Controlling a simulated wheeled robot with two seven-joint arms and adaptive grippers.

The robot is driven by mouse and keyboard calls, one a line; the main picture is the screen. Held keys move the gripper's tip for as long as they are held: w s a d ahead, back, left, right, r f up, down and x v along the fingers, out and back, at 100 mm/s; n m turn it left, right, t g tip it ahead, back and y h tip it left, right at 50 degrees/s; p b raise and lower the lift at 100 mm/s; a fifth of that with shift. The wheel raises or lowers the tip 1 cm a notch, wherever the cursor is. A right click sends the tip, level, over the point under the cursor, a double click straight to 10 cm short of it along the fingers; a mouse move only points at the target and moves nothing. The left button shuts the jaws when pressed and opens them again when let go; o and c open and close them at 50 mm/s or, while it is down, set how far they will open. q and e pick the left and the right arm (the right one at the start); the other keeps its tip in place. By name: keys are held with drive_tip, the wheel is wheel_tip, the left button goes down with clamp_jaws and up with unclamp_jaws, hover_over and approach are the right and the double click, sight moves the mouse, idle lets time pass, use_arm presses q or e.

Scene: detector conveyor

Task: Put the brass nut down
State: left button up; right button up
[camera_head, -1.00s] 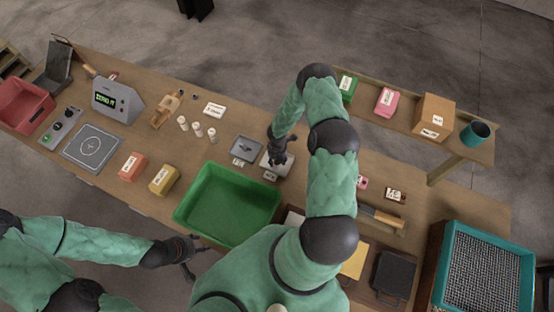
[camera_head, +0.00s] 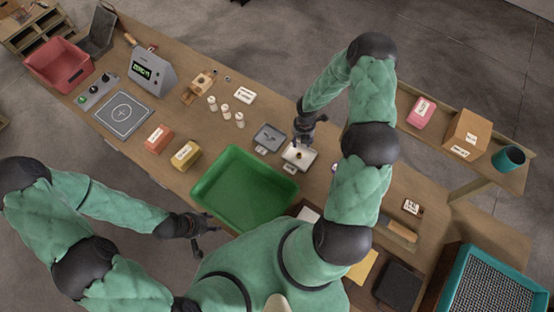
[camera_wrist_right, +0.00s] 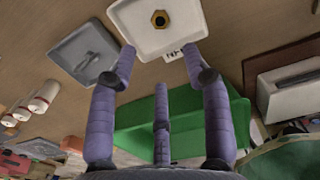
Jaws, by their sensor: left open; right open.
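The brass nut (camera_wrist_right: 160,19) lies in a small white tray (camera_wrist_right: 142,42), seen near the top of the right wrist view. In the head view the white tray (camera_head: 303,163) is on the bench, just right of a grey tray (camera_head: 268,137). My right gripper (camera_wrist_right: 160,58) is open, its fingers spread and empty, apart from the nut. In the head view the right gripper (camera_head: 304,133) is at the far edge of the white tray. My left gripper (camera_head: 197,232) is open and empty, off the bench's front edge near the green bin.
A large green bin (camera_head: 245,190) stands in front of the trays. Several white bottles (camera_head: 226,115) stand left of the grey tray, with a scale-like box (camera_head: 152,70) further left. A raised shelf (camera_head: 450,135) with boxes is at the right.

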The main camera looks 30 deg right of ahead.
drive_tip(key=s+a+m+y, duration=0.1)
drive_tip(key=s+a+m, duration=0.3)
drive_tip(key=a+m, duration=0.4)
drive_tip(key=s+a+m+y, duration=0.1)
drive_tip(key=s+a+m, duration=0.4)
drive_tip(key=a+m, duration=0.4)
drive_tip(key=s+a+r+m+y, duration=0.1)
drive_tip(key=s+a+m+y, duration=0.1)
drive_tip(key=s+a+m, duration=0.3)
drive_tip(key=a+m, duration=0.4)
drive_tip(key=m, duration=0.1)
drive_tip(key=shift+s+a, duration=0.1)
